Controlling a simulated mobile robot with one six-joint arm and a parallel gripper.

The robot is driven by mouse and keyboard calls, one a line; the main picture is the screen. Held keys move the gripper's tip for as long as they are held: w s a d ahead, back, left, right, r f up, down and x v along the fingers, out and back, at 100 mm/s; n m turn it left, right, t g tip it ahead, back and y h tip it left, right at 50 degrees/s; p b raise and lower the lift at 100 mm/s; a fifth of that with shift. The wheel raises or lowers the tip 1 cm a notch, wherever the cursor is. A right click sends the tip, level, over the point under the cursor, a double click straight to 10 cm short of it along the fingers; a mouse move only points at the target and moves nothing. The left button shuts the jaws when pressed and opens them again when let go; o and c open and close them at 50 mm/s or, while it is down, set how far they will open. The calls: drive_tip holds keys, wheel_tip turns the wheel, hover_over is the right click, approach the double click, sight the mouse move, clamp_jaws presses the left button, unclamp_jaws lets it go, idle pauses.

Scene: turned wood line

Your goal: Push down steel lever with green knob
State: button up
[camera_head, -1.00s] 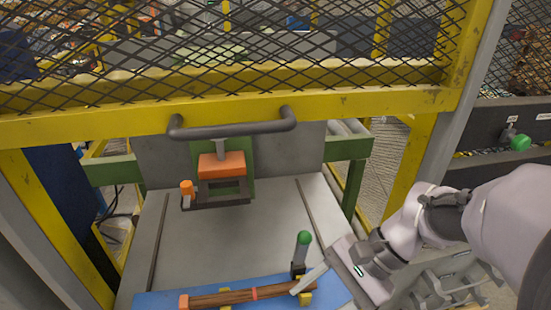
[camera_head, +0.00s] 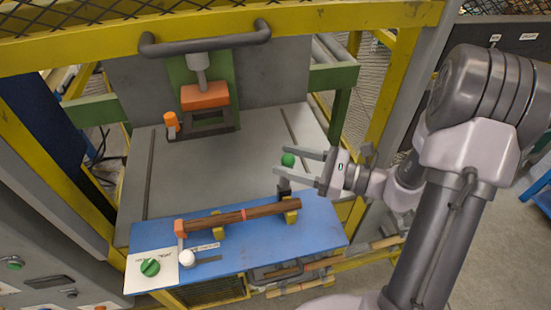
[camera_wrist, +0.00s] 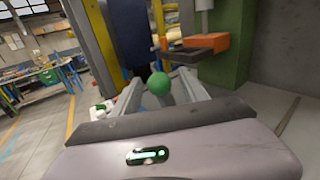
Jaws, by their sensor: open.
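The green knob (camera_head: 288,160) tops a short steel lever (camera_head: 284,173) at the back right of the blue plate. In the head view my gripper (camera_head: 300,162) is open, its two fingers pointing left with the knob between or just behind them. In the wrist view the green knob (camera_wrist: 158,84) shows between the tips of my open gripper (camera_wrist: 160,88). I cannot tell whether a finger touches it. The lever's lower part is partly hidden by the near finger.
A brown turned wood bar (camera_head: 240,216) lies on yellow supports on the blue plate (camera_head: 270,248). A white knob (camera_head: 187,258) and a green rotary switch (camera_head: 150,267) are at front left. An orange block (camera_head: 205,97) stands behind, under a dark bar handle (camera_head: 205,40). The grey table middle is clear.

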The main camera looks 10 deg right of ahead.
drive_tip(key=shift+x, duration=1.75)
clamp_jaws()
